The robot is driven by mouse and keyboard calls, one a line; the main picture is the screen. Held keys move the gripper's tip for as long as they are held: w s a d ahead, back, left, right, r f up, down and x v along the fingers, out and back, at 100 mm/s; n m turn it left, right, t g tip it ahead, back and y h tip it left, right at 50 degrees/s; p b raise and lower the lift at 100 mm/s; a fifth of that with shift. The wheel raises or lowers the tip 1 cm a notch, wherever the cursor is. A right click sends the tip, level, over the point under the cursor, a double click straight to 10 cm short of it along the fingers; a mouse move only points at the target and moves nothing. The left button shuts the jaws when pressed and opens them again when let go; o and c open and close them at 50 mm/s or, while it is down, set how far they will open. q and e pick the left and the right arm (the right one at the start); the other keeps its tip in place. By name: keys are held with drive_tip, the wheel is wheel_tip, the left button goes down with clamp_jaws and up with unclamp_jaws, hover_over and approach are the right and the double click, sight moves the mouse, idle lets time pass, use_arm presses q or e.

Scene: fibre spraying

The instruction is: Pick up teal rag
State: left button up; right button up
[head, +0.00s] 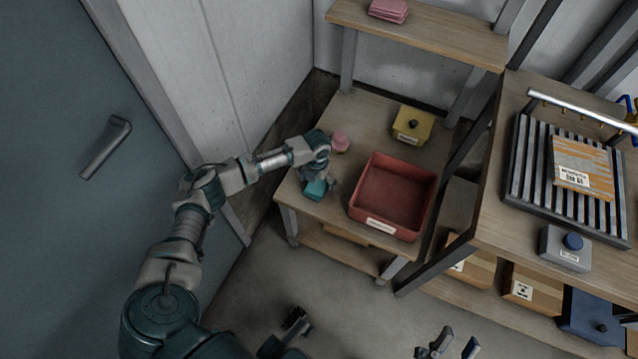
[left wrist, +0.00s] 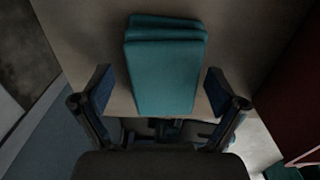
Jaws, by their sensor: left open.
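The teal rag (head: 315,190) lies folded on the small wooden table near its front left edge. In the left wrist view the rag (left wrist: 166,75) is a stack of folded layers, lying flat between and beyond my fingertips. My left gripper (head: 319,176) is over the rag and partly hides it in the head view. In the left wrist view my left gripper (left wrist: 160,90) is open, with a finger on each side of the rag and a gap on both sides. My right gripper (head: 450,345) shows at the bottom edge, fingers apart, empty, over the floor.
A red tray (head: 357,209) stands right of the rag. A pink item (head: 340,141) and a yellow box (head: 412,125) stand behind. Pink cloths (head: 389,9) lie on the upper shelf (head: 440,35). A workbench (head: 497,205) stands at right.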

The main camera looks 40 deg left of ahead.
sight(318, 182)
use_arm(q)
drive_tip(key=shift+d+r, duration=0.2)
drive_tip(key=shift+d, duration=0.3)
drive_tip(key=shift+a+f, duration=0.15)
drive_tip(key=shift+a, duration=0.3)
drive_tip(key=c, duration=1.1)
drive_tip(key=shift+s+a+f, duration=0.1)
drive_tip(key=shift+a, duration=0.05)
drive_tip(key=shift+c, duration=0.6)
drive_tip(key=shift+d, duration=0.25)
drive_tip(key=shift+d+r, duration=0.1)
drive_tip(key=shift+r, duration=0.2)
wheel_tip(318, 182, up, 9)
drive_tip(key=p, duration=0.3)
drive_tip(key=shift+r, duration=0.35)
use_arm(e)
drive_tip(key=w+f+g, duration=0.3)
drive_tip(key=f+g, duration=0.3)
drive_tip(key=shift+w+f+n+h, duration=0.15)
drive_tip(key=shift+w+n+h, duration=0.15)
drive_tip(key=shift+w+n, duration=0.1)
